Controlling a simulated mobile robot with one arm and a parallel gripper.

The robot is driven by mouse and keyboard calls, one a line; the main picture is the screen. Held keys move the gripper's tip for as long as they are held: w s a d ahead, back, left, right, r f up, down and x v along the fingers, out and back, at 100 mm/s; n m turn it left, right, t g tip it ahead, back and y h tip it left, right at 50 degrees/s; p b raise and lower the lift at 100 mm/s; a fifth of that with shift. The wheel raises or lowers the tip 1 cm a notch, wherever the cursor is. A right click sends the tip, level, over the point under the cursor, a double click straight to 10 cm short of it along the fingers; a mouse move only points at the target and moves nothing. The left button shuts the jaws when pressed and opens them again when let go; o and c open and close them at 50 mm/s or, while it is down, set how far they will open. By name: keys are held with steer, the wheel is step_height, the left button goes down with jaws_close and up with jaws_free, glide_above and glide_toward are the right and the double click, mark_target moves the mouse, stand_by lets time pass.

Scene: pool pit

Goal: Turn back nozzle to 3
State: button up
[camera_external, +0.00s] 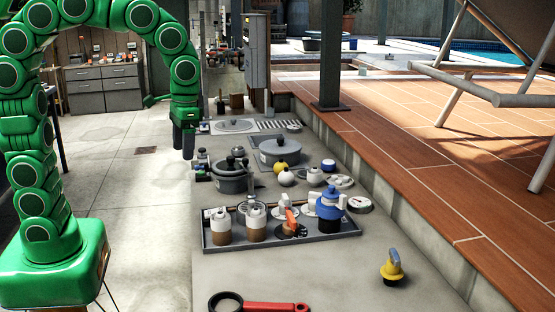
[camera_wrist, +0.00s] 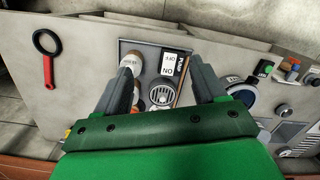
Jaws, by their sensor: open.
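My gripper (camera_external: 186,150) hangs fingers down at the counter's left edge, behind and left of the shallow grey tray (camera_external: 212,244). In the wrist view, the gripper (camera_wrist: 163,66) is open, with its two fingers wide apart and nothing held between them. The tray carries two brown-and-white fittings (camera_external: 222,232), an orange-handled fitting (camera_external: 290,217) and a blue-topped fitting (camera_external: 330,204). I cannot tell which is the back nozzle, and no number 3 is readable. An ON/OFF label (camera_wrist: 168,64) shows between the fingers.
A grey pot with a lid (camera_external: 231,181) and a second lidded pot (camera_external: 279,152) stand behind the tray. Small white and yellow round items lie near them. A red-handled ring tool (camera_external: 270,307) lies at the front. Bare counter lies between tray and tool. A brick ledge borders the right.

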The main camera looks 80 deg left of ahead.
steer(key=w+a+f+n, duration=0.2)
steer(key=w+n, duration=0.2)
steer(key=w, duration=1.7)
steer(key=n+t, duration=0.1)
steer(key=n, duration=0.3)
glide_toward(316, 193)
steer(key=shift+s+f, duration=0.1)
steer(key=shift+s, duration=0.4)
steer(key=shift+w+a+f, duration=0.1)
steer(key=shift+w+f, duration=0.25)
steer(key=shift+f, duration=3.85)
steer(key=c, duration=1.1)
steer(key=shift+o, duration=0.2)
